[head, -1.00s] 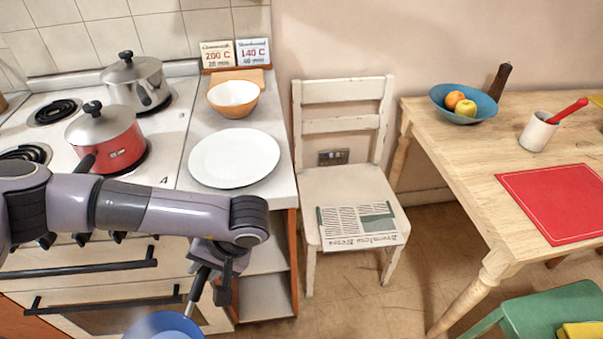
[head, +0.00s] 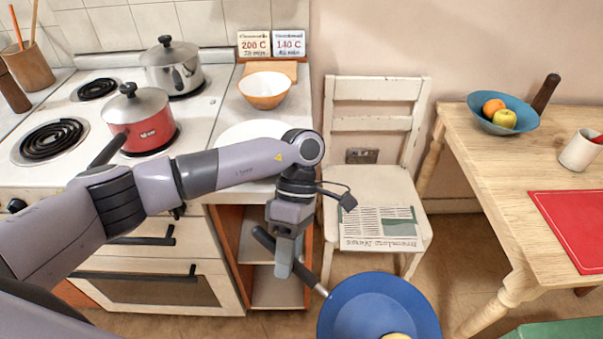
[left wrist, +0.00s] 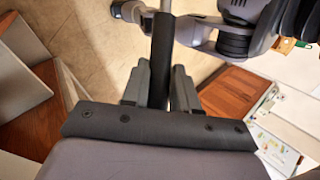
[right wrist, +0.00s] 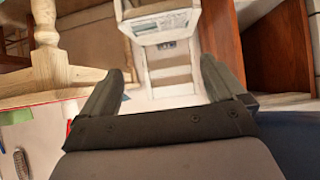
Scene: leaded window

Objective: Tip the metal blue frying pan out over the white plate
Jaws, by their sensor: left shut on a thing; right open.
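The blue frying pan (head: 372,303) is low in front of the chair in the head view, cut off by the bottom edge. A yellow item (head: 396,336) shows in it at that edge. My left gripper (head: 288,262) is shut on its dark handle, held in the air; the handle also shows between the fingers in the left wrist view (left wrist: 161,60). The white plate (head: 238,131) lies on the counter right of the stove, partly hidden behind my left arm. My right gripper (right wrist: 163,75) is open and empty in the right wrist view; it is outside the head view.
A red pot (head: 141,122) and a steel pot (head: 172,68) stand on the stove. A white-and-orange bowl (head: 264,90) sits behind the plate. A white chair (head: 375,190) with a newspaper stands between counter and wooden table (head: 510,185). A blue fruit bowl (head: 503,115) is on the table.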

